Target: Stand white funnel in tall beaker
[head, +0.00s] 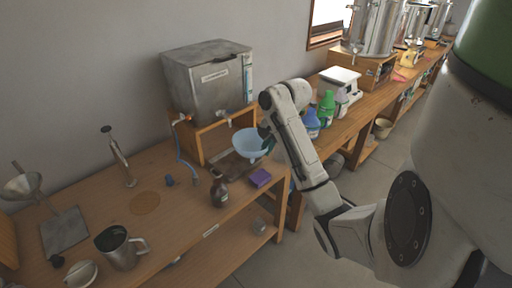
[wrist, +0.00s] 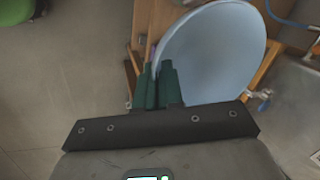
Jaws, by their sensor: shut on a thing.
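The white funnel (head: 248,141), pale bluish in this light, is held in the air above the bench near the steel box, its wide mouth tilted up. In the wrist view the funnel (wrist: 215,50) fills the upper middle, right of the green fingers. My gripper (wrist: 160,72) is shut on the funnel at its edge. In the head view my gripper (head: 266,139) is partly hidden at the funnel's right side. I cannot pick out a tall beaker for certain in either view. A steel jug with a handle (head: 120,248) stands at the front left.
A steel distiller box (head: 208,82) stands on a wooden stand behind the funnel. A dark bottle (head: 219,192) and a purple block (head: 260,178) are on the bench (head: 175,228) below. Green and blue bottles stand behind my arm.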

